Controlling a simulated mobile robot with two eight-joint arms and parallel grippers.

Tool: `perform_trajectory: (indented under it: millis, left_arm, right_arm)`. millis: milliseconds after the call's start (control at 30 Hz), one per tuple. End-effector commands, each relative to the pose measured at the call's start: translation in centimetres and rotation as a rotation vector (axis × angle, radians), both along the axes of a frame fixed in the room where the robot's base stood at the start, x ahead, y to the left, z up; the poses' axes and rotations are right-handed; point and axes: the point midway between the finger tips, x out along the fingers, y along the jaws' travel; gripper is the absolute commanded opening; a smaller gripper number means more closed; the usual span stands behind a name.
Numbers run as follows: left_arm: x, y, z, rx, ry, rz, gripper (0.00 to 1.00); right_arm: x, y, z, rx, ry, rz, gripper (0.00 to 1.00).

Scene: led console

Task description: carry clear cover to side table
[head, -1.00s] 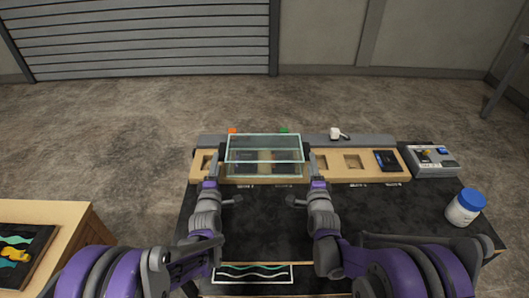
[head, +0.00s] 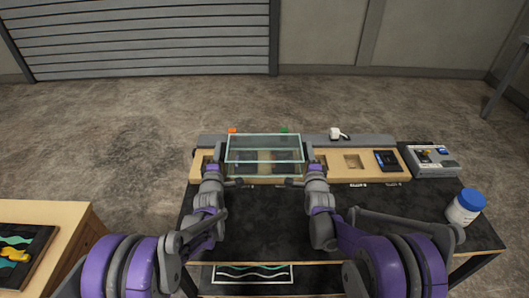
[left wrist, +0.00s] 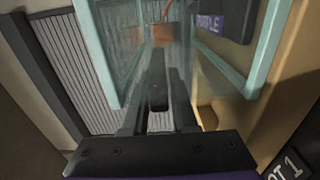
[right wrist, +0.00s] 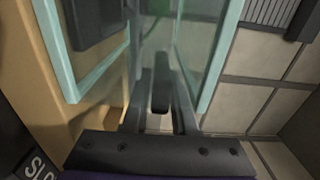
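The clear cover (head: 264,142), a see-through box with pale teal edges, sits over the middle of the wooden console strip. Its edges and walls also show in the left wrist view (left wrist: 95,55) and the right wrist view (right wrist: 100,75). My left gripper (head: 219,152) is at the cover's left side and my right gripper (head: 308,152) at its right side. In both wrist views the dark fingers lie close together against the clear walls. Whether they are shut on the cover is unclear. The wooden side table (head: 72,213) stands at the far left.
A dark panel with a yellow object (head: 14,255) lies on the side table. A white mug (head: 336,134) stands behind the console strip, a grey box (head: 432,161) at its right end. A blue-lidded jar (head: 465,207) stands at the right. The dark tabletop (head: 270,215) between my arms is clear.

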Motion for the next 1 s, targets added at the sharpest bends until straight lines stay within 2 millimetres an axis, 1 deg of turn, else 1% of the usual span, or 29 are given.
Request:
perform_trajectory:
  millis: [33,100,133,1000]
  left_arm:
    - [-0.01,0.0,0.0,0.0,0.0,0.0,0.15]
    - [-0.01,-0.01,0.0,0.0,0.0,0.0,0.03]
    - [-0.01,0.0,0.0,0.0,0.0,0.0,0.0]
    - [-0.02,-0.02,-0.01,0.0,0.0,0.0,0.0]
  right_arm:
    - [-0.01,0.0,0.0,0.0,0.0,0.0,0.15]
    - [-0.01,0.01,0.0,0.0,0.0,0.0,0.03]
    - [-0.01,0.01,0.0,0.0,0.0,0.0,0.0]
    - [-0.02,0.02,-0.01,0.0,0.0,0.0,0.0]
